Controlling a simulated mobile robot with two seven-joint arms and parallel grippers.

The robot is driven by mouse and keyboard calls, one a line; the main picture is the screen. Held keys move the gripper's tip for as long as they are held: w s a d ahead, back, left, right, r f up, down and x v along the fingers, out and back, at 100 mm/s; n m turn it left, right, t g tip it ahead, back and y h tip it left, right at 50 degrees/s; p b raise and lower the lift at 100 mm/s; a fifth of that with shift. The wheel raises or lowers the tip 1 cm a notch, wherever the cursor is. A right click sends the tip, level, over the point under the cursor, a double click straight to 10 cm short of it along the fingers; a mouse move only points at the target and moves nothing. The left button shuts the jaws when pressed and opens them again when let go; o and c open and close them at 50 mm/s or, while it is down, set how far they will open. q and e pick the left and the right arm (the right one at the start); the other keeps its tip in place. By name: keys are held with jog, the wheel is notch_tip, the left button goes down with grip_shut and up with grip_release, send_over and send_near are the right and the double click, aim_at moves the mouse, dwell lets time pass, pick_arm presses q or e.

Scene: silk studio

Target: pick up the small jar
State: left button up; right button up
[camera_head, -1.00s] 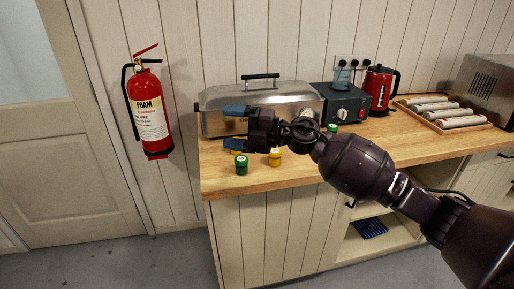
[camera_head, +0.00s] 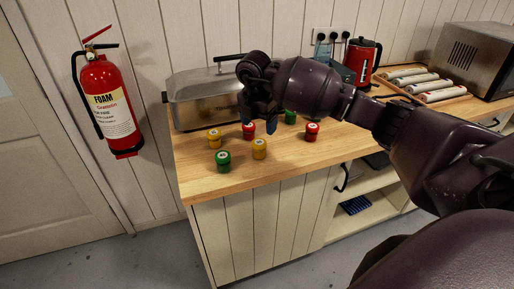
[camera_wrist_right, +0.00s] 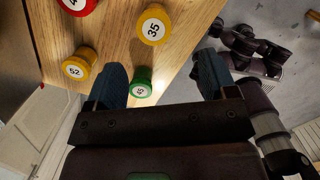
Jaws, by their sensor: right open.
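My right gripper (camera_head: 257,121) points down above the jars, open and empty. In the right wrist view a green jar (camera_wrist_right: 141,84) shows beyond the gap of the open fingers (camera_wrist_right: 162,78), near the left finger. Yellow jars "35" (camera_wrist_right: 153,25) and "52" (camera_wrist_right: 78,64) lie outside.
A steel lidded warmer (camera_head: 205,98) stands behind the jars. A red kettle (camera_head: 362,60), a tray of rolls (camera_head: 443,98) and a steel oven (camera_head: 474,58) stand to the right. A fire extinguisher (camera_head: 108,110) hangs left. The counter's front left is clear.

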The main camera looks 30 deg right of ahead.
aim_at(259, 142)
jog(key=shift+w+d+f, duration=0.2)
jog(key=shift+f, duration=1.6)
jog(key=shift+w+d+f, duration=0.2)
jog(key=shift+f, duration=1.65)
jog(key=shift+w+d+f, duration=0.2)
jog(key=shift+f, duration=1.6)
jog(key=c, duration=1)
jog(key=shift+r, duration=0.15)
